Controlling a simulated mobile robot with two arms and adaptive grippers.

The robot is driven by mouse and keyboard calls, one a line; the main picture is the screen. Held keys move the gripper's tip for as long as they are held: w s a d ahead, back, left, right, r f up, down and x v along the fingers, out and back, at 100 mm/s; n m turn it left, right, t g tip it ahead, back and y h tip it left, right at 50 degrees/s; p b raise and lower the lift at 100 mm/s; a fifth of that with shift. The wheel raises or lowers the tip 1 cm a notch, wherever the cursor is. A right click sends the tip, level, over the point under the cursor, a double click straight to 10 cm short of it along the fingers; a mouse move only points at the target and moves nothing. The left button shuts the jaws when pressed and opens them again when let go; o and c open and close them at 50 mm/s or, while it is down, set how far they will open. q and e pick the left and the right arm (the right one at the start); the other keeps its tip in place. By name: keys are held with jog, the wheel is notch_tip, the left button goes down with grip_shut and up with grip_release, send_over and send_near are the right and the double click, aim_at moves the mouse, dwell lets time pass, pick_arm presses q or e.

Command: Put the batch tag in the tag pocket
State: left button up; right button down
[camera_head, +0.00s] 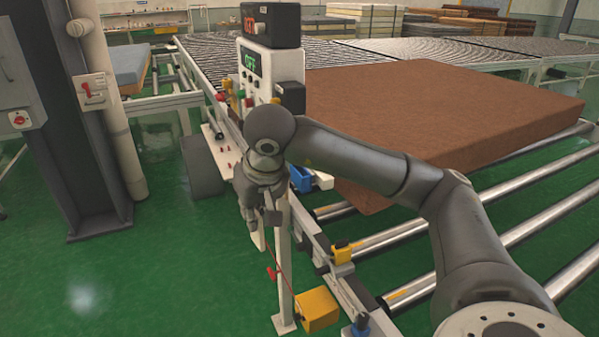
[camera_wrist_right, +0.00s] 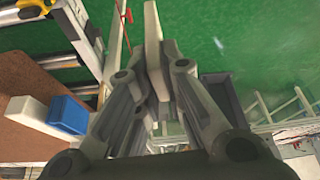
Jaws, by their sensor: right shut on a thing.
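My right gripper (camera_head: 258,212) points down beside the near end of the conveyor frame. It is shut on a pale, flat strip, which looks like the batch tag (camera_head: 259,239) and hangs below the fingers. In the right wrist view the tag (camera_wrist_right: 154,45) sticks out from between the fingertips (camera_wrist_right: 160,90), over green floor. I cannot tell for sure which thing is the tag pocket. A small blue holder (camera_head: 301,179) is on the frame just right of the gripper, and it also shows in the wrist view (camera_wrist_right: 68,114). My left gripper is out of view.
A brown mattress (camera_head: 440,105) lies on the roller conveyor. The control box (camera_head: 270,70) with buttons stands behind my wrist. A white post (camera_head: 284,265), a red cord and a yellow box (camera_head: 319,309) are close below. Green floor is free to the left.

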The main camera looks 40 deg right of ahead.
jog(key=s+d+r+m+p, duration=0.1)
jog(key=s+d+r+p, duration=0.1)
jog(key=d+r, duration=0.5)
jog(key=s+d+r+m+p, duration=0.1)
jog(key=s+d+r, duration=0.1)
jog(key=r, duration=0.8)
jog(key=p, duration=0.3)
send_over(301, 177)
jog(key=s+a, duration=0.1)
jog(key=s, duration=0.1)
notch_tip(301, 177, down, 3)
jog(key=shift+h, duration=0.4)
jog(key=x, duration=0.3)
jog(key=d+p+x, duration=0.1)
jog(key=x, duration=0.3)
jog(key=d+p+x, duration=0.1)
jog(key=x, duration=0.3)
jog(key=shift+w+r, duration=0.1)
jog(key=shift+w, duration=0.15)
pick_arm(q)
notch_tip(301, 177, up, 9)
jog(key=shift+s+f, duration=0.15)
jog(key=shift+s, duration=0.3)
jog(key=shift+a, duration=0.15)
pick_arm(e)
jog(key=c, duration=1.5)
grip_release()
jog(key=shift+c, duration=0.2)
